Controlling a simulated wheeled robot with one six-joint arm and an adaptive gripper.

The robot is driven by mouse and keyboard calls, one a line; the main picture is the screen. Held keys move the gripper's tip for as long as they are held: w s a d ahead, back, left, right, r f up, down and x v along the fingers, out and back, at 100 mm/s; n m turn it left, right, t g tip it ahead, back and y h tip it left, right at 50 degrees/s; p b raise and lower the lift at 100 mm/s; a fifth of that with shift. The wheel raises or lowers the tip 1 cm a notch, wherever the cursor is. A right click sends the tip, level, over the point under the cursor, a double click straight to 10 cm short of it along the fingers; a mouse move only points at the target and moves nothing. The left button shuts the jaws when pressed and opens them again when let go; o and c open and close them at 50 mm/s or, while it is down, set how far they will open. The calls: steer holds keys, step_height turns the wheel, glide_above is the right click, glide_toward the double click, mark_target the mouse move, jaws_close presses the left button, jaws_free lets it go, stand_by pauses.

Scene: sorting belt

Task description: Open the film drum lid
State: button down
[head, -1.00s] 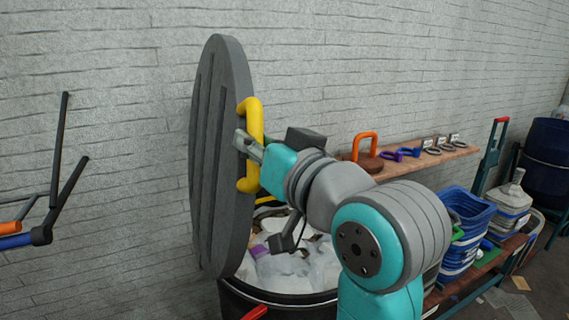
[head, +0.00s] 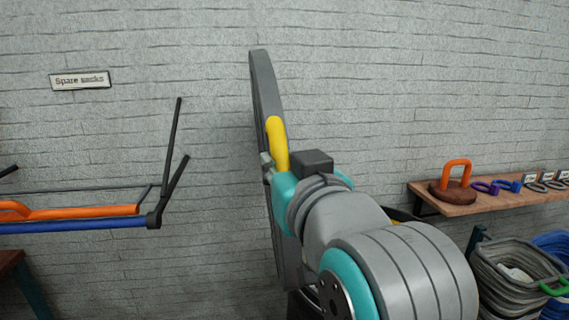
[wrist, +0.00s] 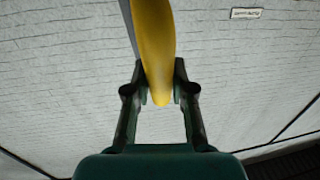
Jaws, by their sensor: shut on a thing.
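The film drum lid (head: 265,95) is a dark grey disc that stands upright, nearly edge-on in the head view. Its yellow handle (head: 277,140) faces right, toward my arm. My gripper (head: 267,168) is shut on the handle's lower part. In the wrist view the yellow handle (wrist: 153,45) runs down between the two fingers of my gripper (wrist: 160,95). The drum is mostly hidden behind my arm, and only a bit of its dark rim (head: 400,216) shows.
A wooden shelf (head: 428,193) on the right holds an orange-handled item (head: 455,178) and several small rings. On the left is a rack with orange (head: 80,212) and blue bars. A "Spare sacks" sign (head: 80,79) hangs on the wall.

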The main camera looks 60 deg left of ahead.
steer(key=c, duration=1)
jaws_free()
steer(key=shift+f, duration=0.1)
steer(key=shift+o, duration=0.2)
steer(key=v, duration=1.2)
steer(key=shift+w+f, duration=0.1)
steer(key=shift+w, duration=0.05)
